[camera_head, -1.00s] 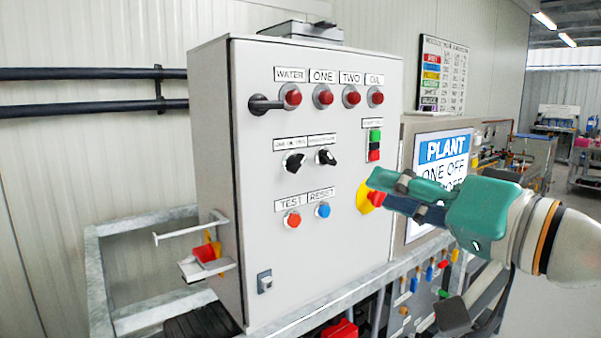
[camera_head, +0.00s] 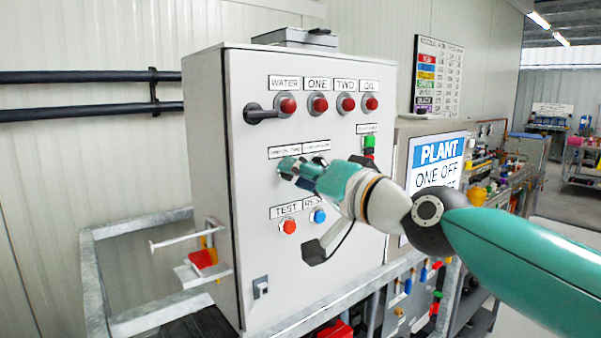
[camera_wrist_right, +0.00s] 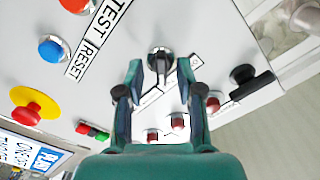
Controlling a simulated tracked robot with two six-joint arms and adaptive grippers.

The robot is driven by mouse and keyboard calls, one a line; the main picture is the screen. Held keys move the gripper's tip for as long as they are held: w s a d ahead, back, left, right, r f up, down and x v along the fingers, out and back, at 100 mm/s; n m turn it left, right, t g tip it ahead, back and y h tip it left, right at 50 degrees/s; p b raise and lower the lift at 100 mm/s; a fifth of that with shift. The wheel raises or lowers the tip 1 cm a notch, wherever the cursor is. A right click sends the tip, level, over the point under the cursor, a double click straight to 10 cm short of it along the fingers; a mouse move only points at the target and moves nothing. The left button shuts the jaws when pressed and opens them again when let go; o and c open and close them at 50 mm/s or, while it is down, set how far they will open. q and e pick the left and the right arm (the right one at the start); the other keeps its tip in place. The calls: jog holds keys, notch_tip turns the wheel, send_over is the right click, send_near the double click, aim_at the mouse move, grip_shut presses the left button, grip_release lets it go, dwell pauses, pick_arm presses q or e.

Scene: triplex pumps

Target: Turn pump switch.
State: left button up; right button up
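Two black rotary pump switches belong mid-panel on the grey control cabinet (camera_head: 205,150). In the head view my right gripper (camera_head: 288,170) covers both. In the right wrist view one black switch knob (camera_wrist_right: 160,62) shows ahead, between the spread fingers of my right gripper (camera_wrist_right: 163,75). It appears to be the left switch. The fingers are open on either side of it; I cannot tell whether they touch it. The other switch is hidden, apparently behind a finger. My left gripper is not in view.
Below are the orange TEST button (camera_head: 288,226) and blue RESET button (camera_head: 318,216). Red lamps (camera_head: 288,105) and a black door handle (camera_head: 262,113) are above. The yellow and red stop button (camera_wrist_right: 33,107) is to one side. A PLANT sign (camera_head: 437,155) stands right.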

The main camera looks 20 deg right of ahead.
jog(key=shift+w, duration=0.15)
grip_shut()
jog(key=shift+a+f+n, duration=0.1)
jog(key=shift+n, duration=0.3)
jog(key=n+b, duration=0.8)
jog(key=n, duration=0.8)
jog(key=shift+n, duration=0.4)
jog(key=shift+f, duration=0.1)
dwell(0.4)
